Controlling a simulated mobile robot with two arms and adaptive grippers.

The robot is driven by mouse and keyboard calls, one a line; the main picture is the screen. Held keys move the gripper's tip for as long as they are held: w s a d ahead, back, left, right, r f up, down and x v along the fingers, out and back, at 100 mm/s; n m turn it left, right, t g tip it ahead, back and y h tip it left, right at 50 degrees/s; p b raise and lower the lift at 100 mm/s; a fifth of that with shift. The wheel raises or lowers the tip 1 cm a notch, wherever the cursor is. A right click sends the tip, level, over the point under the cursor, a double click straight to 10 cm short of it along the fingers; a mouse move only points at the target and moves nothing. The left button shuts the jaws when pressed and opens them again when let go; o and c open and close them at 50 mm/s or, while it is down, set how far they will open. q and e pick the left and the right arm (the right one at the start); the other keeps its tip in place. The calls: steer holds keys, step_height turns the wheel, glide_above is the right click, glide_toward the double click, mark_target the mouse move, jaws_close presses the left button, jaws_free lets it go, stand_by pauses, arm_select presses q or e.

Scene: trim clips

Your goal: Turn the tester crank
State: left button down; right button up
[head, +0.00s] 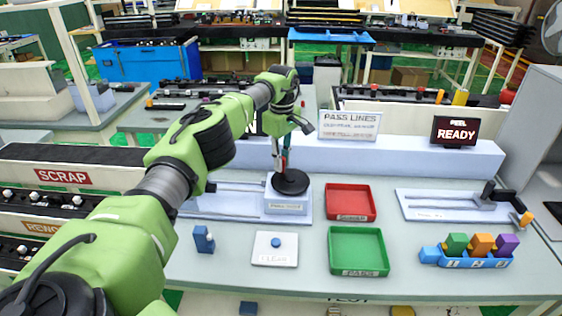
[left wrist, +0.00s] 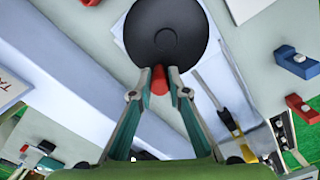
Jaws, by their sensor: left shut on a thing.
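The tester crank is a round black disc (head: 291,187) on a pale base (head: 287,208) at the table's middle. It fills the top centre of the left wrist view (left wrist: 165,30). Its upright red handle (left wrist: 158,80) stands near the disc's rim. My left gripper (left wrist: 157,85) reaches down from above with its fingers on both sides of the red handle, shut on it. In the head view my left gripper (head: 281,158) is above the disc, and its fingers partly hide the handle. My right gripper is not in view.
A red tray (head: 350,216) and a green tray (head: 358,270) lie right of the crank. A white plate with a blue button (head: 275,243) is in front. A blue rack (head: 466,262) with coloured blocks and a peel tester (head: 450,207) stand at right. A low pale ledge (head: 400,152) runs behind.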

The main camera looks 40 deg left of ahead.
arm_select(q)
steer(key=c, duration=1.9)
jaws_free()
steer(key=shift+d, duration=0.1)
step_height(320, 180, up, 12)
